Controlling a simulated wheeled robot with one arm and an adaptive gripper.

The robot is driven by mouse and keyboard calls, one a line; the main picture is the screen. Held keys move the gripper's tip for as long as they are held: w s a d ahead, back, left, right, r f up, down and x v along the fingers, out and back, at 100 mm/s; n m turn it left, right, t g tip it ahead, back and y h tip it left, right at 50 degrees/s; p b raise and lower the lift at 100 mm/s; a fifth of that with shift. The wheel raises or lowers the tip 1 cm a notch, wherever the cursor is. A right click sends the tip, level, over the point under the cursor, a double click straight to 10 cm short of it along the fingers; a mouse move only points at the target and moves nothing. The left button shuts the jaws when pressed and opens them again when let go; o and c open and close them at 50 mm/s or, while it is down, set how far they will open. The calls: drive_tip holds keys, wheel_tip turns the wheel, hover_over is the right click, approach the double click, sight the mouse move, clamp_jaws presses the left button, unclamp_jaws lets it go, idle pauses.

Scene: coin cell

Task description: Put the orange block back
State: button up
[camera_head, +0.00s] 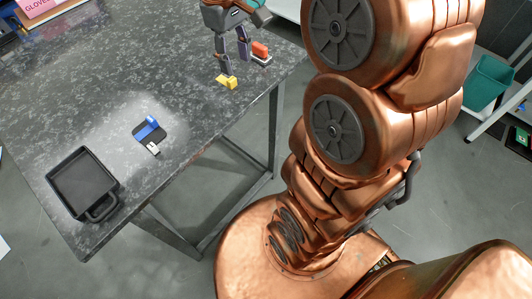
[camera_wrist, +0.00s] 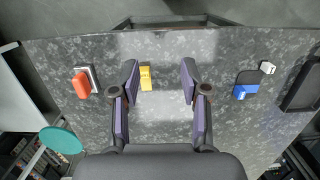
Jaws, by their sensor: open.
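The orange block (camera_head: 261,49) lies on a small pale-rimmed base (camera_head: 264,61) near the table's right edge. In the wrist view the orange block (camera_wrist: 81,86) rests partly on its base (camera_wrist: 95,77), left of both fingers. My gripper (camera_head: 234,62) points down over the table, open, with nothing held. In the wrist view my gripper's (camera_wrist: 159,70) fingers are wide apart. The orange block is outside them. A yellow block (camera_wrist: 146,77) shows between the fingers, close to the left one; in the head view this yellow block (camera_head: 228,82) is just below the fingertips.
A blue block (camera_head: 149,129) sits on a dark pad (camera_head: 140,135) with a small white piece (camera_head: 154,149) at its edge. A black handled tray (camera_head: 58,196) stands at the table's left front corner. The speckled table (camera_head: 130,72) is clear between these. A teal bin (camera_head: 487,85) is off the table.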

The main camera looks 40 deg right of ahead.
drive_tip(key=s+a+f+m, duration=0.1)
drive_tip(key=s+a+f, duration=0.2)
drive_tip(key=s, duration=0.6)
drive_tip(key=s+a+f+m, duration=0.1)
drive_tip(key=s+a+f, duration=0.2)
drive_tip(key=s, duration=0.7)
wheel_tip(320, 180, down, 2)
drive_tip(key=shift+s+a+f+m, duration=0.2)
drive_tip(key=shift+s+a+m, duration=0.1)
drive_tip(key=shift+a, duration=0.05)
drive_tip(key=shift+r, duration=0.1)
